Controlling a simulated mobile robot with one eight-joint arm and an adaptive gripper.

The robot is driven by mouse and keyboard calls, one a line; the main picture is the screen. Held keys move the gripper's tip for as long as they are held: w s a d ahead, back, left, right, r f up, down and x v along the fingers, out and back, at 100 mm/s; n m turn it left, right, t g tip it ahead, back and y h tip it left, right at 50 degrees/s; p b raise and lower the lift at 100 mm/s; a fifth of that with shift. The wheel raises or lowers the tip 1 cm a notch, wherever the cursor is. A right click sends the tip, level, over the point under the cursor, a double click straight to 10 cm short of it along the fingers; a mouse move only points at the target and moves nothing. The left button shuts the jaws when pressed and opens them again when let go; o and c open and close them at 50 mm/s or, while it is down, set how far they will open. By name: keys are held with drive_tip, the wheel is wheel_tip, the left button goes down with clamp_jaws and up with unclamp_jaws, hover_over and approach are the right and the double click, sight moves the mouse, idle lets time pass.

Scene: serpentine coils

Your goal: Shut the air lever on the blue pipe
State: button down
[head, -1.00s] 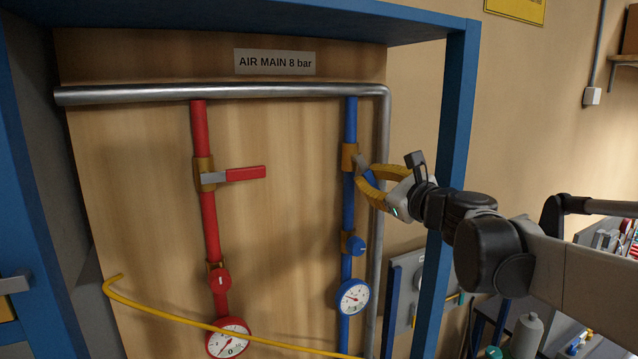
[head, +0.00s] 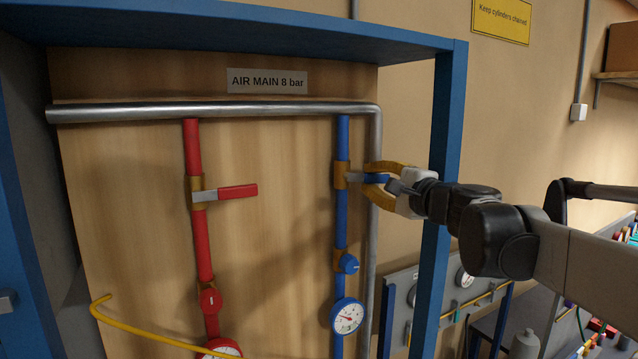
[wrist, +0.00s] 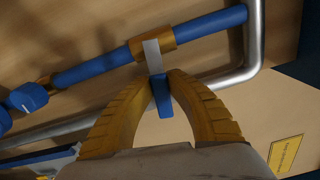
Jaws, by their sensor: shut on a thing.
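The blue pipe (head: 342,222) hangs upright from the steel main and also shows in the wrist view (wrist: 95,69). A brass valve body (head: 341,176) sits near its top. The air lever (head: 376,179) has a grey metal arm and a blue grip. It points right, about level and roughly square across the pipe. In the wrist view its blue grip (wrist: 161,97) lies between my yellow fingers. My gripper (head: 371,183) comes from the right and is shut on the grip, whose far end is partly hidden in the head view.
A red pipe (head: 194,148) with its own red lever (head: 238,191) stands left. The steel main (head: 220,110) bends down close behind my fingers. A blue frame post (head: 443,130) stands beside my wrist. A blue knob (head: 349,263) and gauge (head: 347,316) sit below.

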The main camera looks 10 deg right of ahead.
drive_tip(key=shift+r+n, duration=0.4)
drive_tip(key=shift+n, duration=0.5)
drive_tip(key=c, duration=1.3)
unclamp_jaws()
drive_tip(key=v, duration=1.2)
